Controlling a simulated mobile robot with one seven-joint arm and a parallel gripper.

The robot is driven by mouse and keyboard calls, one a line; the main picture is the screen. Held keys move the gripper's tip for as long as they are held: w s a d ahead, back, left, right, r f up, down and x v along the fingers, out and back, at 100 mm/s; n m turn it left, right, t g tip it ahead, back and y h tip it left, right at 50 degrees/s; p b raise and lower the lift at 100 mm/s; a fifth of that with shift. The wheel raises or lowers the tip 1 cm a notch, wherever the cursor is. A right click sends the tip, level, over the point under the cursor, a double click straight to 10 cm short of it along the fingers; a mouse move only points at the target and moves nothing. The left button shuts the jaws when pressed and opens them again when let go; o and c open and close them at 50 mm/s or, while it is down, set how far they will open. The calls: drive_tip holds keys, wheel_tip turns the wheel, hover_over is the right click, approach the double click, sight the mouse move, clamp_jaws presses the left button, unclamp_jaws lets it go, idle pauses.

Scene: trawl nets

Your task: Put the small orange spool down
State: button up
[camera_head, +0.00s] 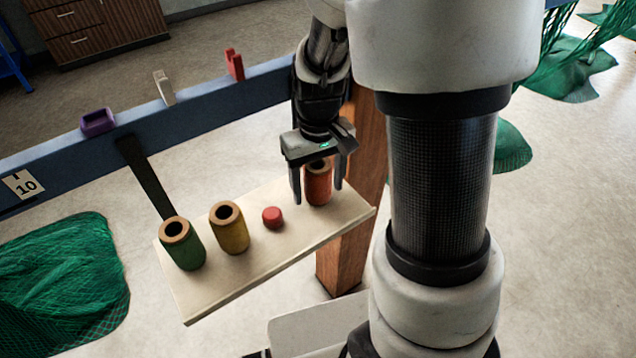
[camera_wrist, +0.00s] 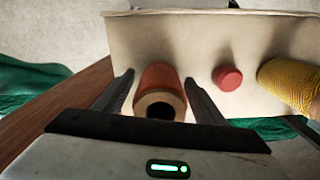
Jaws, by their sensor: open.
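The small orange spool (camera_head: 318,186) stands upright at the right end of a pale board, with its brown, hollow top showing in the wrist view (camera_wrist: 160,92). My gripper (camera_head: 316,192) is open, with one finger on either side of the spool. In the wrist view a gap shows between the spool and each finger of my gripper (camera_wrist: 158,90). The spool's base appears to rest on the board (camera_head: 262,262).
A small red cylinder (camera_head: 272,217), a yellow spool (camera_head: 229,230) and a green spool (camera_head: 184,246) stand to the left on the board. A blue beam (camera_head: 205,115) runs behind, with small items on top. A wooden post (camera_head: 345,255) stands by the board's right end. Green nets (camera_head: 60,280) lie on the floor.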

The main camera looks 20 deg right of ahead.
wheel_tip(320, 180, up, 11)
drive_tip(key=p, duration=0.2)
drive_tip(key=s+r+m+t, duration=0.1)
drive_tip(key=s+r+t, duration=0.4)
drive_tip(key=s+r, duration=0.5)
drive_tip(key=shift+s+a+r+m+t, duration=0.15)
drive_tip(key=shift+s+a+m+t, duration=0.15)
drive_tip(key=shift+s, duration=0.8)
